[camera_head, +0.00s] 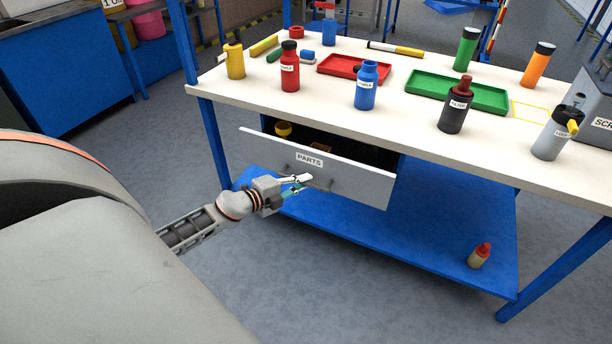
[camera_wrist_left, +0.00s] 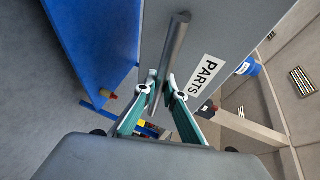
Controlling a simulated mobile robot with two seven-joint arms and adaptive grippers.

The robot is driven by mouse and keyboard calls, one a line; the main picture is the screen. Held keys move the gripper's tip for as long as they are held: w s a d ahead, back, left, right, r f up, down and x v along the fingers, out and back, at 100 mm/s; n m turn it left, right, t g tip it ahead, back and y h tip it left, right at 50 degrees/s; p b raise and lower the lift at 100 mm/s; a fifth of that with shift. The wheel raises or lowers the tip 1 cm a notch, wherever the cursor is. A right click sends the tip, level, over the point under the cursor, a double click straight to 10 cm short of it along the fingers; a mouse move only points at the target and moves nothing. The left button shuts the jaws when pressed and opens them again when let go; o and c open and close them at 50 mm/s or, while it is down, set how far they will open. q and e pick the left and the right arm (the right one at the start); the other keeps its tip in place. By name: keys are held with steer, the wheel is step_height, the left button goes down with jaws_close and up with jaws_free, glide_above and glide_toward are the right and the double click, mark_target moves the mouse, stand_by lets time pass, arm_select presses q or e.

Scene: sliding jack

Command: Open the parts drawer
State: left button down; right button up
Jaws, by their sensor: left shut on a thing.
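The parts drawer (camera_head: 350,180) is a light grey front labelled PARTS under the white bench top. It stands partly pulled out, and a yellow item (camera_head: 283,128) shows inside it. My left gripper (camera_head: 300,183) is at the drawer front, shut on the bar handle (camera_wrist_left: 174,45). In the left wrist view the drawer front (camera_wrist_left: 225,35) fills the upper middle, and the fingers of my left gripper (camera_wrist_left: 161,95) lie on either side of the handle. Much of the drawer's inside is dark or hidden behind its front. My right gripper is not in view.
The white bench top (camera_head: 400,125) holds several bottles, a red tray (camera_head: 340,72) and a green tray (camera_head: 425,97). A blue lower shelf (camera_head: 400,245) carries a small red-capped bottle (camera_head: 479,256). The floor in front of the drawer is clear.

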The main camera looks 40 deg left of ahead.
arm_select(q)
steer(key=s+d+p, duration=0.1)
steer(key=s+d, duration=0.3)
steer(key=s, duration=1.3)
steer(key=shift+s, duration=0.2)
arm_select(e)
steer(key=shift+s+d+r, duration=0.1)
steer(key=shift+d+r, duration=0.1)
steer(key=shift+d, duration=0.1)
arm_select(q)
steer(key=shift+d, duration=0.1)
steer(key=c, duration=2.1)
jaws_free()
steer(key=shift+s, duration=0.1)
steer(key=v, duration=1.1)
steer(key=shift+s, duration=0.4)
steer(key=shift+r, duration=0.15)
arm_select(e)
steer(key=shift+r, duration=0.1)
